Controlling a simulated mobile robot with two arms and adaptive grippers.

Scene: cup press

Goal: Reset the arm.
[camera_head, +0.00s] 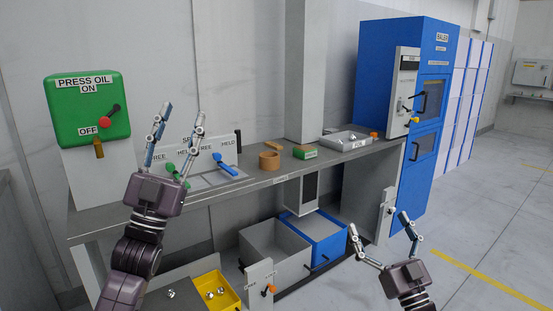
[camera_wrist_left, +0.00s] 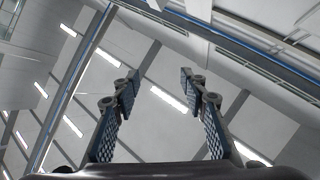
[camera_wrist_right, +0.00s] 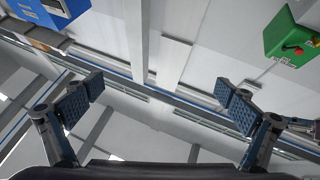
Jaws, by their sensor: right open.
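My left gripper (camera_head: 178,124) is raised in front of the left part of the bench in the head view, fingers pointing up. It is open and empty; its spread fingers (camera_wrist_left: 160,90) show against the ceiling in the left wrist view. My right gripper (camera_head: 382,240) is at the lower right in the head view, in front of the bench's right end, fingers up. It is open and empty; its fingers (camera_wrist_right: 160,100) are wide apart in the right wrist view. Neither gripper touches anything that I can see.
A bench (camera_head: 265,189) carries levers, a brown ring (camera_head: 269,161), a green block (camera_head: 305,153) and a metal tray (camera_head: 347,141). A green press oil box (camera_head: 87,110) stands left, a blue baler (camera_head: 434,65) right. Bins (camera_head: 275,250) sit below. Floor at right is clear.

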